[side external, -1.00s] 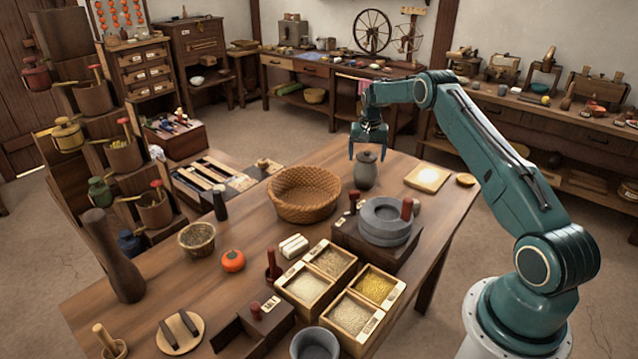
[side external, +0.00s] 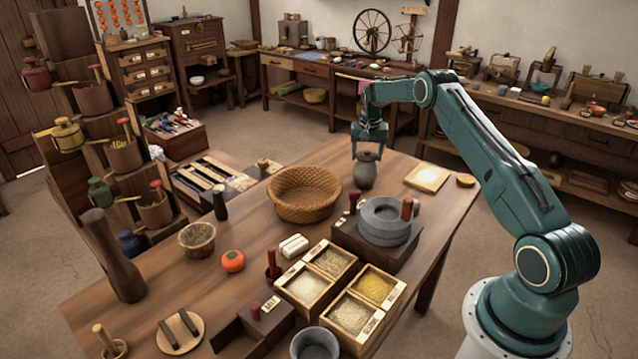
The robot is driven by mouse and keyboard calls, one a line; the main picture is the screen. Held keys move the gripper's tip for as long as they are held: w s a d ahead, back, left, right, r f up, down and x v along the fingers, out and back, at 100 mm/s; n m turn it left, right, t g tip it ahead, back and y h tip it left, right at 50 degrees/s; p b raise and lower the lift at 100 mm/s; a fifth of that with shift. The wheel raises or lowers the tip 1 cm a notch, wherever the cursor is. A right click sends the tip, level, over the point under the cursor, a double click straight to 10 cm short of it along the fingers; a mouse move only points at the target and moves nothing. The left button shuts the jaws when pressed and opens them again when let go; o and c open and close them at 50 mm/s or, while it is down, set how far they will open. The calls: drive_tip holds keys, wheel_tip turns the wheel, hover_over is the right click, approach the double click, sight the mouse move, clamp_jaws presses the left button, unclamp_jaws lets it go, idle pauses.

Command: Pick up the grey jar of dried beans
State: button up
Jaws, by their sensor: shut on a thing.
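The grey jar (side external: 365,172) with its small lid stands upright at the far side of the wooden table, right of the wicker basket and behind the stone quern. My gripper (side external: 368,153) points down over the jar, its fingers on either side of the lid. It is shut on the jar's top. The jar appears to rest on the table still; a small gap beneath it cannot be ruled out. The beans inside are hidden.
The wicker basket (side external: 304,192) is close on the left. The stone quern (side external: 384,222) on its dark block stands in front. A wooden board (side external: 427,178) lies to the right. Wooden boxes of grain (side external: 331,262) fill the nearer table.

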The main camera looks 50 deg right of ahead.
wheel_tip(320, 180, up, 10)
drive_tip(key=shift+f, duration=0.1)
idle(0.4)
idle(0.5)
